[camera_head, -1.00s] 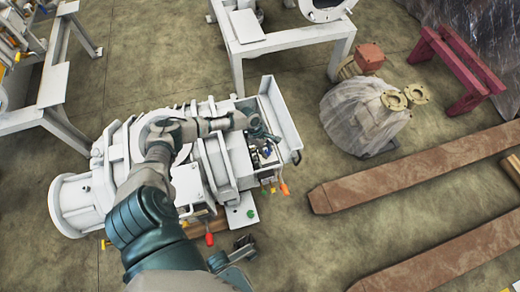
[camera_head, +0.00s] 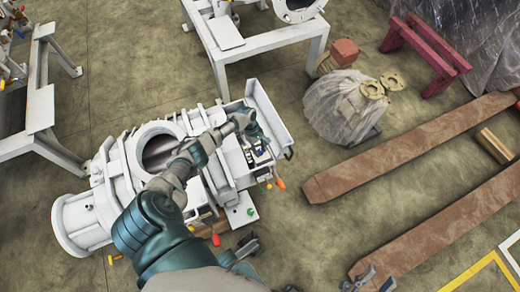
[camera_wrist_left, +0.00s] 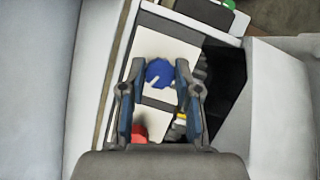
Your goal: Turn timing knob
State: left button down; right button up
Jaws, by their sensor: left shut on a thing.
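In the left wrist view a round blue knob (camera_wrist_left: 159,72) with a pale mark stands on a white panel (camera_wrist_left: 175,48). My left gripper (camera_wrist_left: 159,82) has a finger on each side of the blue knob and is shut on it. A red knob (camera_wrist_left: 140,134) shows lower down, partly hidden by the gripper. In the head view my left gripper (camera_head: 254,132) is at the control box end of the white vacuum machine (camera_head: 112,170); the blue knob is too small to make out there. My right gripper (camera_head: 370,281) is at the bottom edge, open and empty.
The machine has a raised white side wall (camera_head: 270,112) beside the panel and a red-orange handle (camera_head: 216,240) below. A wrapped object (camera_head: 345,108) and brown beams (camera_head: 400,160) lie to the right. White frames (camera_head: 262,45) stand behind. Floor between is clear.

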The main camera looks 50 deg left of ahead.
pick_arm(q)
jog(key=shift+w, duration=0.1)
dwell(0.5)
jog(key=c, duration=0.8)
grip_release()
jog(key=v, duration=1.2)
